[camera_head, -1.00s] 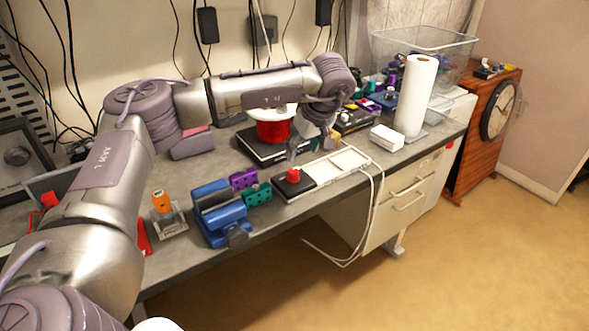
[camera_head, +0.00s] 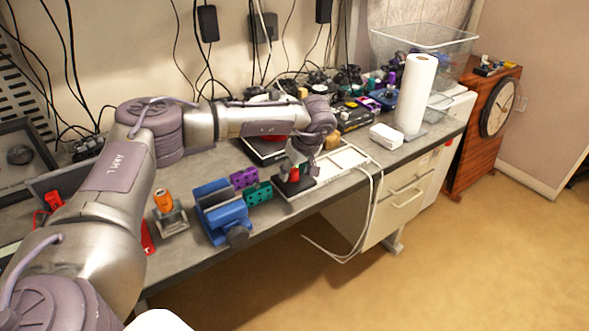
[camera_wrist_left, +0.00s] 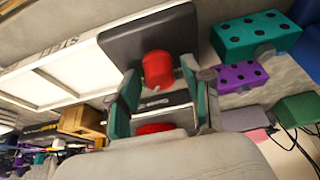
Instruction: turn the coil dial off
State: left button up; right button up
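The dial looks like a red knob (camera_head: 295,175) on a black base (camera_head: 289,190) at the front edge of the table, at the left end of a white frame (camera_head: 345,158). In the left wrist view the red knob (camera_wrist_left: 157,70) stands on the black base (camera_wrist_left: 122,43). My left gripper (camera_head: 293,178) is down at the knob. In the wrist view the gripper (camera_wrist_left: 163,78) is open, with one green-padded finger on each side of the knob and small gaps showing. I cannot tell whether either finger touches it. My right gripper is not in view.
Purple (camera_head: 243,178) and teal (camera_head: 258,193) blocks and a blue vise (camera_head: 222,210) stand left of the base. A paper towel roll (camera_head: 416,95) and white box (camera_head: 386,136) stand right. A red round thing is mostly hidden behind my arm. Cables hang off the front edge.

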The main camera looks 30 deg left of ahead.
pick_arm(q)
grip_shut()
jog(key=n+g, duration=0.1)
jog(key=n, duration=0.3)
jog(key=shift+w+n+g, duration=0.15)
jog(key=shift+n+g, duration=0.25)
jog(key=n+g, duration=0.1)
jog(key=n, duration=0.1)
jog(key=n+g, duration=0.1)
jog(key=n, duration=0.2)
jog(key=shift+w+n, duration=0.15)
jog(key=shift+n, duration=0.15)
jog(key=n+g+h, duration=0.1)
jog(key=n, duration=0.2)
jog(key=shift+b, duration=0.35)
jog(key=shift+a+n+g+h+b, duration=0.1)
jog(key=shift+n+g+h+b, duration=0.2)
jog(key=shift+n, duration=0.8)
jog(key=shift+n+g+h+b, duration=0.1)
jog(key=shift+n+h+b, duration=0.3)
jog(key=shift+n, duration=0.7)
jog(key=shift+r, duration=0.1)
